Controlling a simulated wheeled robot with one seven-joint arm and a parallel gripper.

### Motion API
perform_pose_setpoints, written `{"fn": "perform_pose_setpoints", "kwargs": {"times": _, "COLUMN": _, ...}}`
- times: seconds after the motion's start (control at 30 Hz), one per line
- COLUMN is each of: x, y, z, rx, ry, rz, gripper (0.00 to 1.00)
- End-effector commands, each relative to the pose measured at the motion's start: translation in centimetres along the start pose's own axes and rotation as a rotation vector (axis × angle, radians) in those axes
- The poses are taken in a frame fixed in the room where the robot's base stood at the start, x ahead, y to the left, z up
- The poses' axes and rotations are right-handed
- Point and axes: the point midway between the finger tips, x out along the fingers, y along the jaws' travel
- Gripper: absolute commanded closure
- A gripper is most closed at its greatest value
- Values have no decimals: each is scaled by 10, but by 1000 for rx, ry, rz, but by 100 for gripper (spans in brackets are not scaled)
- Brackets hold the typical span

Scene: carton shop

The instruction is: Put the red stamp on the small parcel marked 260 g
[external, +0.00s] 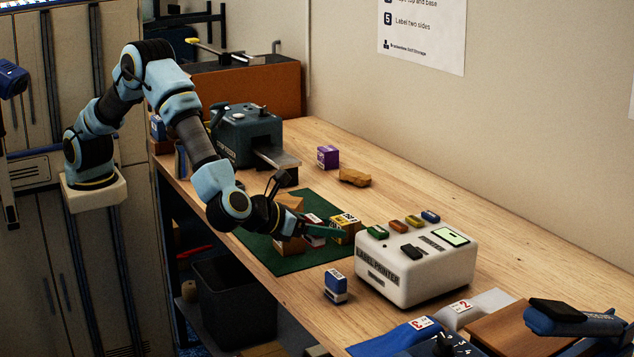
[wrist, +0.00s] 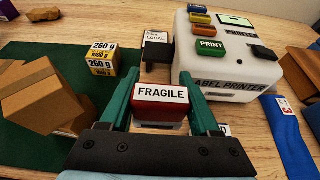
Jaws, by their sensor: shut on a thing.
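My gripper (wrist: 164,112) is shut on the red stamp (wrist: 160,118), whose white top label reads FRAGILE. The stamp also shows in the external view (external: 315,241), held above the green mat. The small parcel marked 260 g (wrist: 101,62) is a tan box with white and yellow labels. It is ahead and to the left of the stamp in the wrist view, apart from it. In the external view the parcel (external: 347,226) sits at the mat's right edge, just right of my gripper (external: 312,234). The underside of the stamp is hidden.
The white label printer (external: 415,265) stands close right of the parcel. A brown carton (wrist: 40,95) is left on the green mat (external: 262,257). A blue stamp (external: 335,287) stands near the front edge.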

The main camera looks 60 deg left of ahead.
Motion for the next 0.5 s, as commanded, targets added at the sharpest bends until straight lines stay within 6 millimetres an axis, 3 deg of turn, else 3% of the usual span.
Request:
{"fn": "perform_pose_setpoints", "kwargs": {"times": 0.17, "x": 16, "y": 16, "z": 28, "rx": -24, "ry": -5, "rz": 52, "gripper": 93}}
{"fn": "perform_pose_setpoints", "kwargs": {"times": 0.5, "x": 92, "y": 97, "z": 101, "rx": -117, "ry": -8, "rz": 283, "gripper": 93}}
